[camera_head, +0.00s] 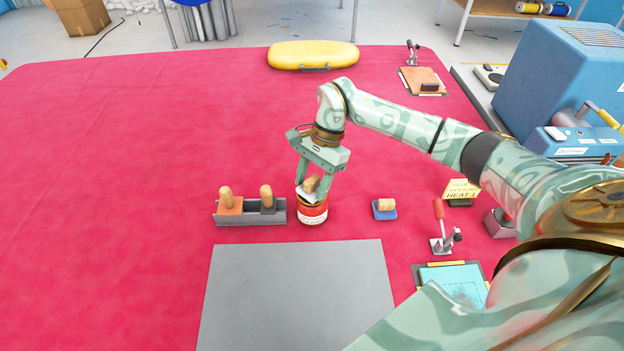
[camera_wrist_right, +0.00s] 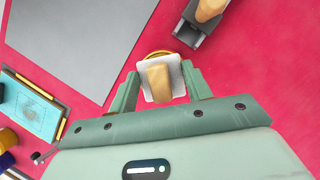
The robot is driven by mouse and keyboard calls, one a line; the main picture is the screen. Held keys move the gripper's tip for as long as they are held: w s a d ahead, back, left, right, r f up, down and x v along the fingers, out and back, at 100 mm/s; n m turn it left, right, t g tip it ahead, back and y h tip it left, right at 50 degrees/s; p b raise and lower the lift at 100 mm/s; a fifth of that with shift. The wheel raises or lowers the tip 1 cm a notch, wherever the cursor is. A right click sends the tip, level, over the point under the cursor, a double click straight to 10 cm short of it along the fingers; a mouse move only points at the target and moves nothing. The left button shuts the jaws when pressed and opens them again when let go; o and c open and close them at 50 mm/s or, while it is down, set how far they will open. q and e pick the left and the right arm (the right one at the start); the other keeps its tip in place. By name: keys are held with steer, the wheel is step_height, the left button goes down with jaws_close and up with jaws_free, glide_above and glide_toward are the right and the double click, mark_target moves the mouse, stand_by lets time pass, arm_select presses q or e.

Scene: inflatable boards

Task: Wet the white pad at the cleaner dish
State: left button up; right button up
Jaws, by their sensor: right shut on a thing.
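The cleaner dish (camera_head: 312,214), a red and white round can, stands on the red mat. My right gripper (camera_head: 313,190) is right above it, shut on the tan wooden handle of the white pad (camera_head: 303,198). In the right wrist view the white pad (camera_wrist_right: 149,96) lies between the fingers of my right gripper (camera_wrist_right: 163,88), over the yellowish rim of the dish (camera_wrist_right: 158,54). The pad is at the dish's top; I cannot tell whether it touches inside. My left gripper does not show.
A grey rack (camera_head: 250,219) with two wooden-handled tools stands left of the dish. A blue pad (camera_head: 385,209) with a wooden handle lies to its right. A grey sheet (camera_head: 296,300) lies in front. A red-handled clamp (camera_head: 440,238) and a yellow sign (camera_head: 461,190) stand further right.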

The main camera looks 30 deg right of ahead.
mark_target(306, 184)
steer(key=shift+f+b, duration=0.45)
steer(key=shift+f, duration=0.3)
stand_by(1.2)
steer(key=shift+r, duration=0.1)
steer(key=shift+r+p, duration=2.2)
steer(key=shift+r, duration=1.3)
